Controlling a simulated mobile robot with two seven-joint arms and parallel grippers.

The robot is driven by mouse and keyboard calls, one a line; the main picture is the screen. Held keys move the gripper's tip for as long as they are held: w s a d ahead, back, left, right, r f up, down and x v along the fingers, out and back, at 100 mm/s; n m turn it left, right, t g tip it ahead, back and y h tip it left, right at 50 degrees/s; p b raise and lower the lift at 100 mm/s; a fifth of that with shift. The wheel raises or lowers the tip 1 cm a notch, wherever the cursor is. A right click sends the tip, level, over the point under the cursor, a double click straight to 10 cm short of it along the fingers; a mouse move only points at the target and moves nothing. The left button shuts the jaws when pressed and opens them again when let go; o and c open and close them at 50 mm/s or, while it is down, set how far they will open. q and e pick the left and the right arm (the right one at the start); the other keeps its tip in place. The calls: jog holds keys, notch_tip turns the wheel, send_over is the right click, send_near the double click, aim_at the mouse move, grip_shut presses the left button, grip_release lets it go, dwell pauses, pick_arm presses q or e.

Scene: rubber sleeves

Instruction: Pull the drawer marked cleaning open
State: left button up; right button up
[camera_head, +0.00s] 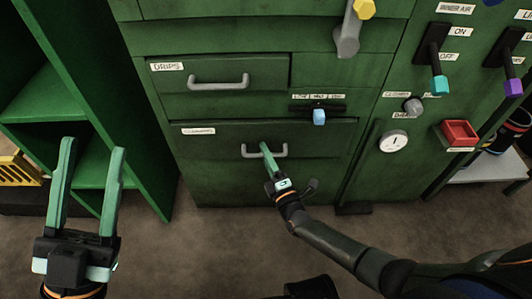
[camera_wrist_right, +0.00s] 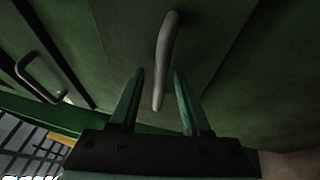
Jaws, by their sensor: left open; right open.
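The lower drawer (camera_head: 225,143) in the green cabinet appears shut; its label (camera_head: 198,131) is too small to read surely but looks like "cleaning". Its grey bar handle (camera_head: 250,152) also shows in the right wrist view (camera_wrist_right: 165,60). My right gripper (camera_head: 265,147) is at this handle. In the right wrist view its open fingers (camera_wrist_right: 159,73) lie on either side of the bar, with a gap to each side; whether they touch it cannot be told. My left gripper (camera_head: 93,144) is open and empty at the left, away from the drawers.
A drawer marked "drips" (camera_head: 220,72) with its own handle sits above. A blue-knobbed slider (camera_head: 319,115) is right above the lower drawer. Green shelving (camera_head: 45,95) stands left. The floor in front is clear.

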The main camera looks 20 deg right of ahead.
jog(key=shift+c, duration=0.2)
grip_shut()
dwell(1.1)
